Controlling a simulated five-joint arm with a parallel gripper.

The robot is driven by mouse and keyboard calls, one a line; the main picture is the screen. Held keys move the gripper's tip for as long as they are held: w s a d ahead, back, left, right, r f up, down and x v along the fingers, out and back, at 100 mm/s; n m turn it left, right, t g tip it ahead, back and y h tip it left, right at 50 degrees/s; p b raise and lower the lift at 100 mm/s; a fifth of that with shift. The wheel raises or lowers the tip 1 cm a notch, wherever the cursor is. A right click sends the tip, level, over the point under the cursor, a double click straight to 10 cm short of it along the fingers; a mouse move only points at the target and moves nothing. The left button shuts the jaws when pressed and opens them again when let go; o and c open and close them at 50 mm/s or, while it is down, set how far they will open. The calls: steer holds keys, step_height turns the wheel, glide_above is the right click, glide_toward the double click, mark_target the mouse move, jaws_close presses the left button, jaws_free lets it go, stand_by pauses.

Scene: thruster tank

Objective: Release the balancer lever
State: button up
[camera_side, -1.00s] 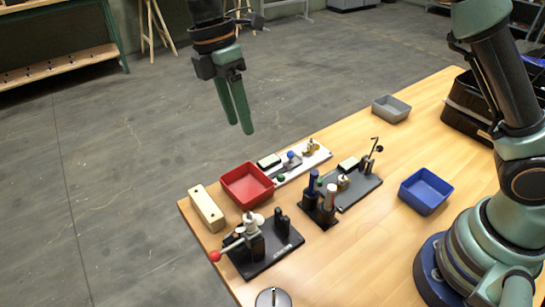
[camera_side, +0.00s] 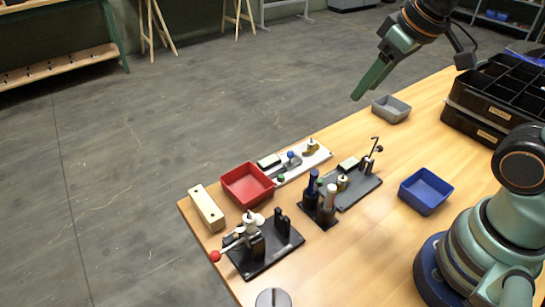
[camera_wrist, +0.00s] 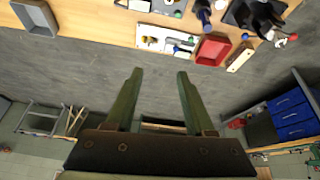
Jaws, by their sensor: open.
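A lever with a red ball knob (camera_side: 214,256) is on a black base plate (camera_side: 268,262) at the near left corner of the table. White and black fittings stand at its pivot. I cannot tell from this size how the lever is latched. The red knob also shows in the wrist view (camera_wrist: 293,38), at the upper right. My gripper (camera_side: 358,97) is high above the far side of the table, tilted, well away from the lever. In the wrist view its two green fingers (camera_wrist: 160,72) are apart with nothing between them.
A red bin (camera_side: 246,186), a cream block (camera_side: 207,208) and a white board (camera_side: 304,162) lie behind the lever. A fixture with upright cylinders (camera_side: 320,206) stands to its right. A blue bin (camera_side: 426,190), grey bin (camera_side: 391,108) and black tray (camera_side: 492,105) are further right.

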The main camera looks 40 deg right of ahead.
steer(key=shift+s+d+f+m+t, duration=0.3)
steer(key=shift+s+d+f+m, duration=0.1)
steer(key=shift+s+d+m, duration=0.15)
steer(key=w+a+f+m+g, duration=0.1)
steer(key=a+f+m, duration=0.25)
steer(key=a, duration=0.45)
steer(key=w+a+f+m+g+y, duration=0.1)
steer(key=a+f+m, duration=0.25)
steer(key=a, duration=0.35)
steer(key=w+a+f+m+g, duration=0.1)
steer(key=w+a+f+m, duration=0.15)
steer(key=a+f, duration=0.5)
steer(key=f, duration=0.2)
steer(key=a+f, duration=0.1)
steer(key=f, duration=0.2)
steer(key=w+a+f, duration=0.1)
steer(key=f, duration=0.2)
steer(key=shift+w+a+f, duration=0.1)
jaws_close()
